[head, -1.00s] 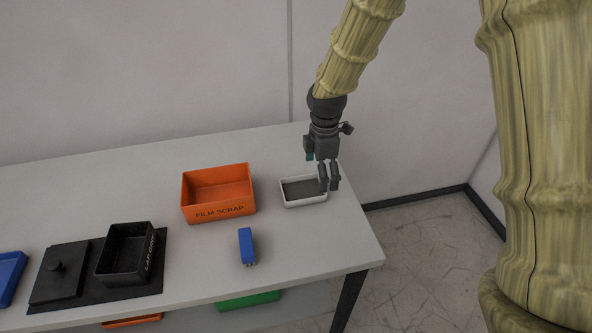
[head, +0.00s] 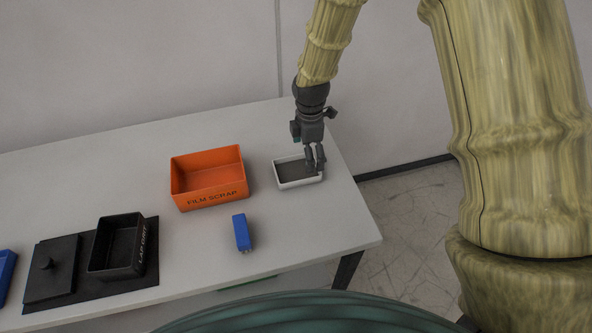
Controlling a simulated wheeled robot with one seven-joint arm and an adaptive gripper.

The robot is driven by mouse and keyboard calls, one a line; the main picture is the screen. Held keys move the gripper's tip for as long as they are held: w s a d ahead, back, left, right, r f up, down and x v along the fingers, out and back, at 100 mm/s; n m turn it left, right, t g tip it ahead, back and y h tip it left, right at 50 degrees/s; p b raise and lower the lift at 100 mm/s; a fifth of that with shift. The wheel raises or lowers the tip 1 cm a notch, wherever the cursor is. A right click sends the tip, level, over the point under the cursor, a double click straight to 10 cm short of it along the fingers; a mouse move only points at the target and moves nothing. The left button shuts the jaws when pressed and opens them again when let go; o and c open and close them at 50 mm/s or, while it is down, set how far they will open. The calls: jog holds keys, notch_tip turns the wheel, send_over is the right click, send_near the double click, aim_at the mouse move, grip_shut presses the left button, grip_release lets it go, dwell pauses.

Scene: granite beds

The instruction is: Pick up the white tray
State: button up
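The white tray (head: 299,183) is a small shallow tray with a dark grey inside. It sits on the light table at its right end, to the right of the orange bin. My gripper (head: 316,169) points down at the tray's right side, with its fingers overlapping the right wall in the head view. The fingers look close together, and I cannot tell whether they are closed on the wall or apart around it. The tray appears to rest flat on the table.
An orange bin (head: 209,178) marked FILM SCRAP stands left of the tray. A blue block (head: 241,232) lies in front. A black LAP GRIT box (head: 117,246) and a black lid (head: 52,270) lie on a dark mat further left. The table's right edge is close to the tray.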

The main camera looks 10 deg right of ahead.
aim_at(297, 171)
jog(key=shift+w+f, duration=0.15)
jog(key=shift+f, duration=0.05)
jog(key=shift+s+a+f+p, duration=0.3)
jog(key=shift+s+f+p, duration=0.3)
jog(key=shift+p, duration=0.3)
jog(key=f, duration=0.3)
jog(key=shift+w+p, duration=0.3)
jog(key=shift+w, duration=0.1)
jog(key=shift+s+r, duration=0.15)
jog(key=shift+s, duration=0.1)
jog(key=shift+w, duration=0.2)
jog(key=c, duration=0.6)
jog(key=shift+s, duration=0.1)
jog(key=c, duration=0.4)
